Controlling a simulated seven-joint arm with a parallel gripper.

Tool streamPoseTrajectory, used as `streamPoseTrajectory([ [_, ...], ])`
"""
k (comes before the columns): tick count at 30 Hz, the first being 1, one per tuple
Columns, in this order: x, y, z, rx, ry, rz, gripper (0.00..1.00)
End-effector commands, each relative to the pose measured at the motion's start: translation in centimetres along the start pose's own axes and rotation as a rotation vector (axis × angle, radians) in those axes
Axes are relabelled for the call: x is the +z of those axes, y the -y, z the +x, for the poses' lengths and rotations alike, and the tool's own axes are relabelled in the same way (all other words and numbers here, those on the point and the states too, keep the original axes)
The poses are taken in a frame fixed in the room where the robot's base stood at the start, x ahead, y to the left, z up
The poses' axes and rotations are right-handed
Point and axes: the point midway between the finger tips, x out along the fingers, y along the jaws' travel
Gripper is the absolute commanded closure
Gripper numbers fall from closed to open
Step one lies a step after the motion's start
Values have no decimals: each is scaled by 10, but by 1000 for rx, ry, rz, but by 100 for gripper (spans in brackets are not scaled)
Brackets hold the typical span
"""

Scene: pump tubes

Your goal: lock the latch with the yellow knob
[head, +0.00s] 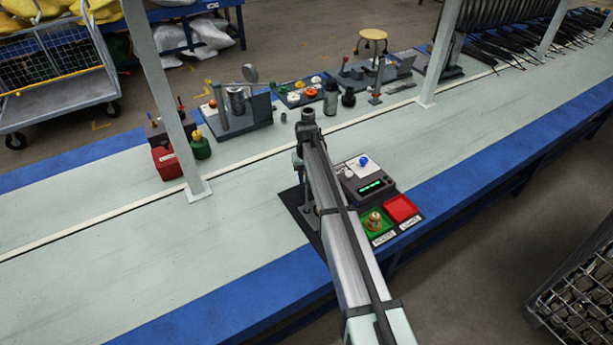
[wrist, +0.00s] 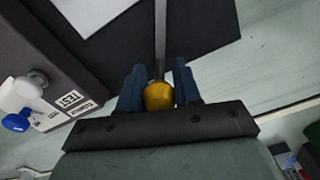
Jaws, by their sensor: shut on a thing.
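In the wrist view the yellow knob (wrist: 158,97) sits between the two dark blue fingers of my gripper (wrist: 159,78), at the end of a thin grey lever (wrist: 160,35). The fingers are shut on the knob from both sides. The lever runs up from the knob over a dark mat. In the head view my arm covers most of the fixture, and I cannot make out the yellow knob there. The latch's position, locked or unlocked, cannot be told.
A grey test unit (head: 370,185) with a green display stands right of my arm; its blue knob (wrist: 15,122) shows in the wrist view. A green tray (head: 386,237) with a brass part and a red tray (head: 402,208) are in front.

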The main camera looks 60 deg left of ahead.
Motion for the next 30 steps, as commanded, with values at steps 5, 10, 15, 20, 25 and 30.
streamPoseTrajectory([
  [5,1,-2,0,-1,0,19,100],
  [10,3,-10,0,-1,0,88,100],
  [15,8,-24,0,-1,0,210,100],
  [20,17,-39,0,-1,0,356,100],
  [25,28,-54,0,-1,0,520,100],
  [30,41,-66,0,0,0,675,100],
])
